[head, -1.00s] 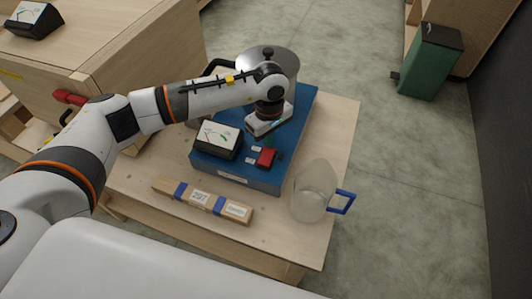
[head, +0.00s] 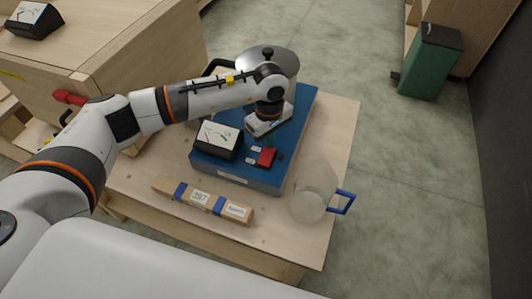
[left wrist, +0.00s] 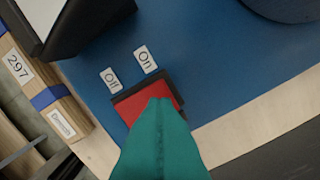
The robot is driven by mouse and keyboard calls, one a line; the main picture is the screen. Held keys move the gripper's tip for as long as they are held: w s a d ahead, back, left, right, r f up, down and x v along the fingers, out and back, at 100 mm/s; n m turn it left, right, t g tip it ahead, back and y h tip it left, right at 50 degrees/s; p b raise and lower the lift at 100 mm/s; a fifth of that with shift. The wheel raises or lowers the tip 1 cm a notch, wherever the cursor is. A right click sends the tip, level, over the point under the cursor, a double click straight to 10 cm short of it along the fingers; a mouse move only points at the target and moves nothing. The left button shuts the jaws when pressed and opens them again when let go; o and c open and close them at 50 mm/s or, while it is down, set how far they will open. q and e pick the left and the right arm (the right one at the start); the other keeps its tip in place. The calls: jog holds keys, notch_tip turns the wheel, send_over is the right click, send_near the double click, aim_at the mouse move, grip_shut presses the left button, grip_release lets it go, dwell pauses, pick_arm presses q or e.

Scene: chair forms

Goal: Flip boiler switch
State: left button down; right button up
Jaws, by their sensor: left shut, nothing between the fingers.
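The boiler is a blue base (head: 306,113) with a grey metal vessel (head: 284,60) at its back. A red switch (head: 266,157) in a dark frame sits near its front edge. In the left wrist view the red switch (left wrist: 133,107) lies beside white labels reading "On" (left wrist: 146,59) and "Off" (left wrist: 111,80). My left gripper (head: 270,141) points down just over the switch. Its teal fingers (left wrist: 160,105) are shut and empty, and their tips cover part of the switch. I cannot tell whether they touch it. My right gripper is out of view.
A black-cased gauge (head: 218,139) stands on the base left of the switch. A wooden block with blue bands (head: 200,198) and a clear jug with a blue handle (head: 312,190) are on the table (head: 342,135). A green bin (head: 431,62) stands at the back right.

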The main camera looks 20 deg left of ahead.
pick_arm(q)
jog(key=shift+f+b, duration=1.05)
dwell(0.8)
jog(key=shift+r, duration=0.1)
jog(key=shift+r+p, duration=1.5)
jog(key=shift+r, duration=1.95)
